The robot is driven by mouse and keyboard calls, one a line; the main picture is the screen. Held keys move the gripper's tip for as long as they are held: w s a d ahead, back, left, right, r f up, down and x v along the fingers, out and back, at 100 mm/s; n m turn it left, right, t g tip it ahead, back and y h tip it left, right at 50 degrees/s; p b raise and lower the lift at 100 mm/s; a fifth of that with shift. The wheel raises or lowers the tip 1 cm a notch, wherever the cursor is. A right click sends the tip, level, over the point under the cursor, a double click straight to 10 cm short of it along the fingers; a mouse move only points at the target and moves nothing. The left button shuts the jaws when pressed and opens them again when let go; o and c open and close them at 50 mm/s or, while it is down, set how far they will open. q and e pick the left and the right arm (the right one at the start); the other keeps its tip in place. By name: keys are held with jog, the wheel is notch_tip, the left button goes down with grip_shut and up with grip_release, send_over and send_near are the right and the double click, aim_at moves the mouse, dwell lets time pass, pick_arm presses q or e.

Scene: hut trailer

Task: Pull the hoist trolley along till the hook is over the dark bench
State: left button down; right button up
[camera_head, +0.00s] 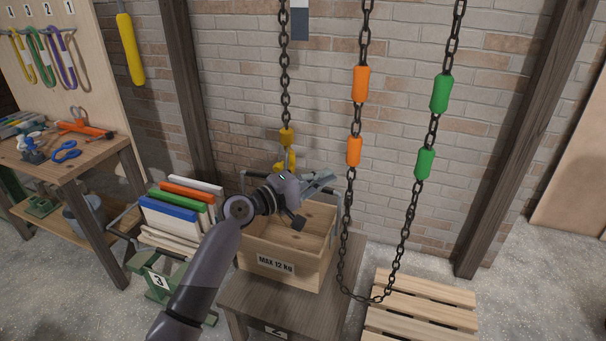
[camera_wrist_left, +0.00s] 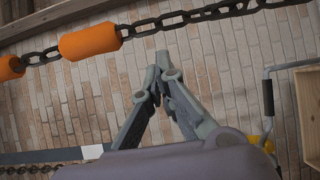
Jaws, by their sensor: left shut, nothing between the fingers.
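The yellow hook (camera_head: 287,160) hangs on a dark chain (camera_head: 284,75) above the wooden crate marked MAX 12 KG (camera_head: 265,264). The crate stands on the dark bench (camera_head: 243,298); whether the hook holds its grey handle is unclear. My left gripper (camera_head: 328,180) is shut and empty, in front of the crate's upper part and left of the hand chain. Its closed fingers (camera_wrist_left: 160,72) also show in the left wrist view, apart from the chain with orange grips (camera_wrist_left: 90,42). The trolley is out of view. My right gripper is not in view.
The looped chain carries orange (camera_head: 360,84) and green grips (camera_head: 440,94); its bottom hangs near a slatted pale pallet (camera_head: 425,300). A workbench with tools (camera_head: 60,165) stands left. A rack of coloured boards (camera_head: 180,205) is beside the crate. A brick wall is behind.

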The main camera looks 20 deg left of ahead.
pick_arm(q)
jog(key=shift+w+d, duration=0.1)
jog(key=shift+d, duration=0.8)
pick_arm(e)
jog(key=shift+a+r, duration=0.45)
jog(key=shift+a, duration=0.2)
